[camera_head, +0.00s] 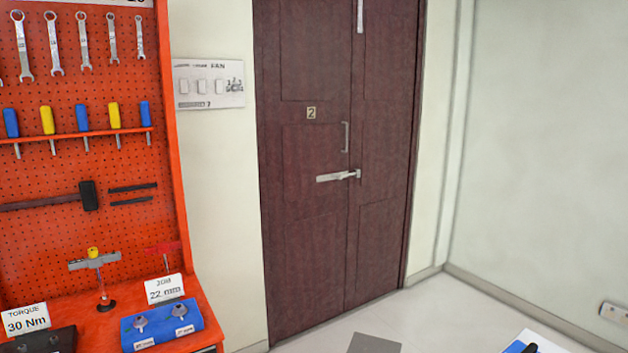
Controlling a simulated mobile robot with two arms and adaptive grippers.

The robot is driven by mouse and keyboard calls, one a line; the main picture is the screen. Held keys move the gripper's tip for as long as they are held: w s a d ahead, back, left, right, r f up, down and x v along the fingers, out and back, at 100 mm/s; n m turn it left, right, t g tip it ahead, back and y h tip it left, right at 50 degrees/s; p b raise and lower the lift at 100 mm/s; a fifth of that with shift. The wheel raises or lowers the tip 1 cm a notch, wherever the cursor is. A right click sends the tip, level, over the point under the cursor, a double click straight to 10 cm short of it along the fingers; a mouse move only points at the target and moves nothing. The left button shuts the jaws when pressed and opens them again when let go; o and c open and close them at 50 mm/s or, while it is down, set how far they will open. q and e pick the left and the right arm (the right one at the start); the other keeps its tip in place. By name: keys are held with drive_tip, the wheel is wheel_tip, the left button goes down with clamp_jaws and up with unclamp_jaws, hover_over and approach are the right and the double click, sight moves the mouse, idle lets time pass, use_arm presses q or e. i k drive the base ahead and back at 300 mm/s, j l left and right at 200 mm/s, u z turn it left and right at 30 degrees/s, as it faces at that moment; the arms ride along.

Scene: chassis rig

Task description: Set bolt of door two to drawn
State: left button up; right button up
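Door two (305,230) is a dark red-brown double door in the middle of the head view, shut, with a small "2" plate (311,113) on its left leaf. A silver horizontal bolt (335,177) sits at mid height near the seam. Its right end reaches a small bracket at the seam; I cannot tell exactly how far the rod goes in. A silver pull handle (345,137) is just above it. Another vertical metal fitting (360,15) shows at the top edge, partly cut off. Neither of my grippers is in view.
An orange pegboard (60,160) with wrenches and screwdrivers stands left, above a bench with a blue block (160,325) and label cards. A switch panel (208,83) is on the wall beside the door. Pale floor (450,305) before the door looks mostly clear.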

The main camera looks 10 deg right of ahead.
sight(340, 177)
drive_tip(key=u, duration=0.4)
drive_tip(key=i+u, duration=0.1)
drive_tip(key=u, duration=0.7)
drive_tip(key=l+u, duration=0.15)
drive_tip(key=u, duration=0.65)
drive_tip(key=i+l+u, duration=0.15)
drive_tip(key=u, duration=0.3)
drive_tip(key=l+u, duration=0.3)
drive_tip(key=u, duration=0.2)
drive_tip(key=l+z, duration=0.2)
drive_tip(key=l, duration=0.45)
drive_tip(key=i+l+z, duration=0.2)
drive_tip(key=l, duration=0.45)
drive_tip(key=l+z, duration=0.35)
drive_tip(key=l, duration=1.8)
